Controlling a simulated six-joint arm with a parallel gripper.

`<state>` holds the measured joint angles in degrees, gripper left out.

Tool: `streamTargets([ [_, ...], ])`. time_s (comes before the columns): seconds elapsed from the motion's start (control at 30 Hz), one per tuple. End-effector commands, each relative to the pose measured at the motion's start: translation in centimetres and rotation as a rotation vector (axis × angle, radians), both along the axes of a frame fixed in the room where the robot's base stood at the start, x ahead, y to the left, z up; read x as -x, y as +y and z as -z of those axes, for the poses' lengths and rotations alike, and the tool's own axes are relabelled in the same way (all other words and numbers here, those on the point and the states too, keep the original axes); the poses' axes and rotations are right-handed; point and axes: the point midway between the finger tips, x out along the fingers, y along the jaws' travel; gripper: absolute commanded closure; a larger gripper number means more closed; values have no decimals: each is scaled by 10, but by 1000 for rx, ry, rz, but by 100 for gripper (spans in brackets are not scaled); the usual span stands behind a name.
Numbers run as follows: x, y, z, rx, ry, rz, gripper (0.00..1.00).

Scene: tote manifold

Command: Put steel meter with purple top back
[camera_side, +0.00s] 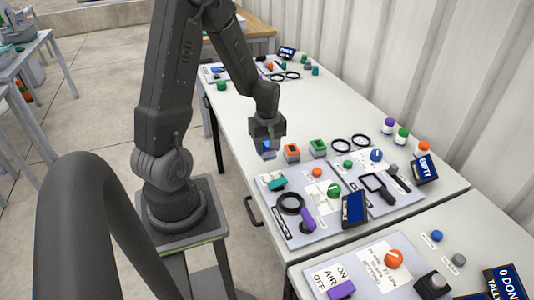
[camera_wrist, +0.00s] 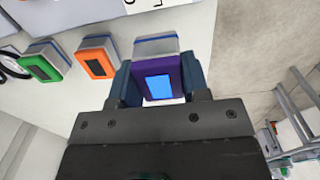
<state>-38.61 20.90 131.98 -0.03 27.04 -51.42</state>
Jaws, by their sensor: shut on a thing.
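The steel meter with a purple top and a blue screen (camera_wrist: 158,86) is between the two fingers of my gripper (camera_wrist: 160,78), which is shut on it. Its grey body shows beyond the purple top in the wrist view. In the side view my gripper (camera_side: 268,140) points down at the table's near edge, with the meter (camera_side: 269,153) under it, mostly hidden. I cannot tell whether the meter touches the table.
A meter with an orange top (camera_side: 291,152) and one with a green top (camera_side: 318,148) stand in a row beside it. A grey panel (camera_side: 262,198) with knobs and a valve wheel lies just in front. Several coloured-cap bottles (camera_side: 402,136) stand near the wall. The table's middle is clear.

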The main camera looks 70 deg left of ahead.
Motion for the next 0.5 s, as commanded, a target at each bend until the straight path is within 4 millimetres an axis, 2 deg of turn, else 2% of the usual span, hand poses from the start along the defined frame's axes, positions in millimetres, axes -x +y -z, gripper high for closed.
streamTargets([
  [0.1,1,-1,20,4,5,0,88],
  [0.2,1,0,28,2,3,0,88],
  [0.5,1,0,30,0,0,0,88],
])
